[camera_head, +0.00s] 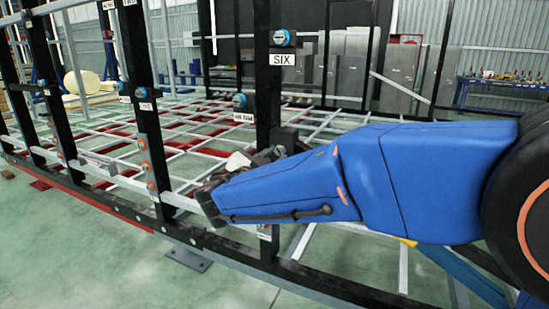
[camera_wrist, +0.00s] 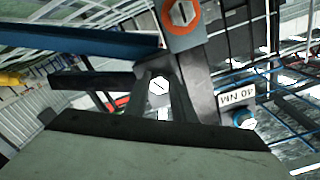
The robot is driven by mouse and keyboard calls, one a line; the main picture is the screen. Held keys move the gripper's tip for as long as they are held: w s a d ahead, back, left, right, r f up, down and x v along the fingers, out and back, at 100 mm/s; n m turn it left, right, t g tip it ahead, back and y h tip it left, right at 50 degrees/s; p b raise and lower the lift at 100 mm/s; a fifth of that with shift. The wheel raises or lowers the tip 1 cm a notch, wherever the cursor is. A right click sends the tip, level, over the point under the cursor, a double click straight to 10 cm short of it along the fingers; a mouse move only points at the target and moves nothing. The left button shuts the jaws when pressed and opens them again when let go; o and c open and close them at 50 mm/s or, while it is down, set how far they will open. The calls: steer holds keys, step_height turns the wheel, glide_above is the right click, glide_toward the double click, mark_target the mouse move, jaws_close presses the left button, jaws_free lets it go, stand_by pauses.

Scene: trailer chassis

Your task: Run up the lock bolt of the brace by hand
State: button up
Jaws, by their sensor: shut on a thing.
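In the wrist view my gripper (camera_wrist: 160,100) has its two dark fingers closed on either side of a pale hexagonal bolt head, the lock bolt (camera_wrist: 158,86). A grey upright bar (camera_wrist: 203,88), which may be part of the brace, runs just right of the fingers. In the head view my gripper (camera_head: 270,153) is at the black post (camera_head: 268,95) labelled SIX, just below the 40 Nm label. The lock bolt cannot be made out there, and my blue arm covers part of the post.
An orange-ringed bolt (camera_wrist: 182,14) sits just above the fingers in the wrist view. A blue-ringed bolt (camera_wrist: 243,118) is to the right. Black posts, including one at the left (camera_head: 140,90), and a lower black rail (camera_head: 190,232) frame the chassis. Green floor is open in front.

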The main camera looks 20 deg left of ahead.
stand_by(0.4)
steer(key=o, duration=1.1)
steer(key=shift+s, duration=0.1)
steer(key=shift+c, duration=0.2)
steer(key=s+a, duration=0.1)
steer(key=s, duration=1.6)
steer(key=shift+s+a, duration=0.15)
